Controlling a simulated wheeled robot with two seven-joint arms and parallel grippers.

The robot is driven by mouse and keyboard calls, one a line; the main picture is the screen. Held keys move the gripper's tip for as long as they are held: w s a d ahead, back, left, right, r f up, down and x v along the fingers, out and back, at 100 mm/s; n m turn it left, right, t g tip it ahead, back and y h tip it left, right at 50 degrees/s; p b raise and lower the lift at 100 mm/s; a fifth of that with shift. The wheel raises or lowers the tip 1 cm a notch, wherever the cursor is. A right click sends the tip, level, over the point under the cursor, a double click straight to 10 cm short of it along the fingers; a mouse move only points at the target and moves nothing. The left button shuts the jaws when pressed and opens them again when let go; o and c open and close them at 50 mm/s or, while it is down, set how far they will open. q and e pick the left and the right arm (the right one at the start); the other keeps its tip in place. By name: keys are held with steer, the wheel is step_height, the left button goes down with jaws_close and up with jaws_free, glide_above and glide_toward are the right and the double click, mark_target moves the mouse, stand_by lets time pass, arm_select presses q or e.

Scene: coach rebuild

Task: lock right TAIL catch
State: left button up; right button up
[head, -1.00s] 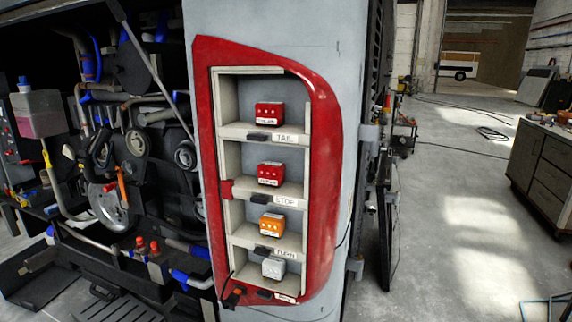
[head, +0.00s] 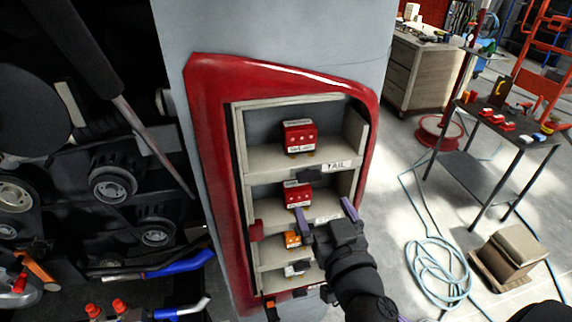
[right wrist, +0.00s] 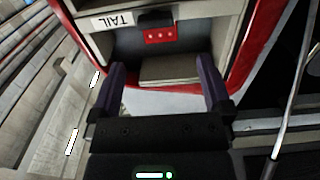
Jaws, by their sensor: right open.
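The red TAIL lamp block (head: 299,136) sits in the top compartment of the red-framed lamp housing (head: 205,130). The white TAIL label (head: 337,165) is on the lip below it, and the small dark TAIL catch (head: 308,175) is beside the label. In the right wrist view, turned about, the catch (right wrist: 156,19) lies close to the red block (right wrist: 160,36), with the label (right wrist: 112,21) to its left. My right gripper (head: 326,214) is open and empty, its purple fingers below the catch in the head view, partly covering the STOP label. Whether the catch is locked is unclear.
A red STOP block (head: 297,195), an orange block (head: 292,239) and a pale block (head: 297,269) sit in lower compartments, partly covered by my gripper. Engine parts (head: 113,183) fill the left. A small table (head: 505,128) and a coiled hose (head: 440,270) are at the right.

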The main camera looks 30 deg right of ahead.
mark_target(311, 178)
steer(key=x, duration=0.2)
steer(key=p+x, duration=0.1)
steer(key=x, duration=0.2)
steer(key=p+x, duration=0.1)
steer(key=x, duration=0.1)
steer(key=shift+w+d, duration=0.25)
steer(key=shift+d, duration=0.1)
arm_select(q)
steer(key=shift+s+d+r, duration=0.1)
steer(key=shift+d+r, duration=0.05)
steer(key=shift+r, duration=0.5)
steer(key=shift+s+d+r, duration=0.1)
steer(key=shift+r, duration=0.55)
arm_select(e)
steer(key=shift+w+d+f, duration=0.1)
steer(key=shift+w+d, duration=0.1)
steer(key=shift+w, duration=0.4)
arm_select(q)
steer(key=shift+w, duration=0.1)
arm_select(e)
steer(key=c, duration=1.2)
arm_select(q)
steer(key=shift+a, duration=0.1)
arm_select(e)
steer(key=shift+c, duration=0.2)
